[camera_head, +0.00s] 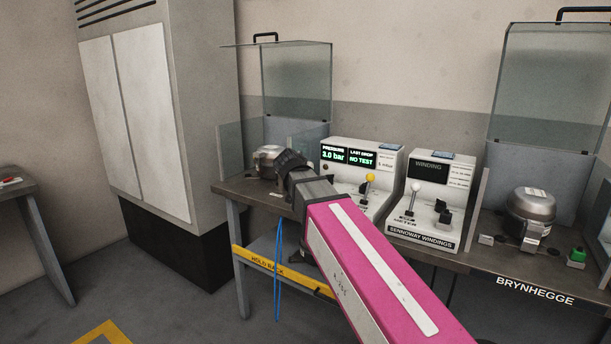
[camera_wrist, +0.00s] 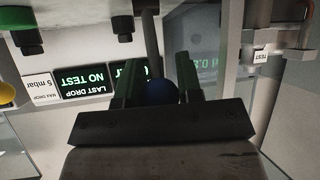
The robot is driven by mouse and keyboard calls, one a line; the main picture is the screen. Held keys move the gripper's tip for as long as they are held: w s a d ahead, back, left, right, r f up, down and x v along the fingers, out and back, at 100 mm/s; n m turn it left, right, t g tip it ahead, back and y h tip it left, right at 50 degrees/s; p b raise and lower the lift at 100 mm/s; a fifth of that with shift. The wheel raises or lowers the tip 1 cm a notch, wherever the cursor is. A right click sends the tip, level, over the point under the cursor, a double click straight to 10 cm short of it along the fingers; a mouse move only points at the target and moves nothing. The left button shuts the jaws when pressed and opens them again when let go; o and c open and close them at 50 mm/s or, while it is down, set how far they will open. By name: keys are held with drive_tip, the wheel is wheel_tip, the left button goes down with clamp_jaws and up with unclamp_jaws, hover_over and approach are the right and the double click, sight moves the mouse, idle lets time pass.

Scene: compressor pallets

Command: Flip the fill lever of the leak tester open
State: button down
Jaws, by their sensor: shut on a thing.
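The leak tester (camera_head: 393,163) is a pale box on the bench with lit displays reading 3.0 bar and NO TEST. A yellow-knobbed lever (camera_head: 369,179) stands on its front, and part of the yellow knob shows at the left edge of the wrist view (camera_wrist: 6,94). My gripper (camera_wrist: 157,70) is at the tester's left side, its fingers on either side of a lever with a blue knob (camera_wrist: 160,90) on a grey rod. It is shut on this lever. In the head view my arm hides the lever and fingertips. No label on the blue-knobbed lever is readable.
A winding tester (camera_head: 440,185) with a white-knobbed lever stands to the right. A metal compressor (camera_head: 267,158) sits left of my gripper, near a clear raised guard (camera_head: 297,85). Another compressor (camera_head: 530,212) and a green button (camera_head: 577,256) are at the far right.

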idle(0.3)
drive_tip(key=c, duration=0.8)
unclamp_jaws()
drive_tip(key=v, duration=1.1)
drive_tip(key=shift+f, duration=0.15)
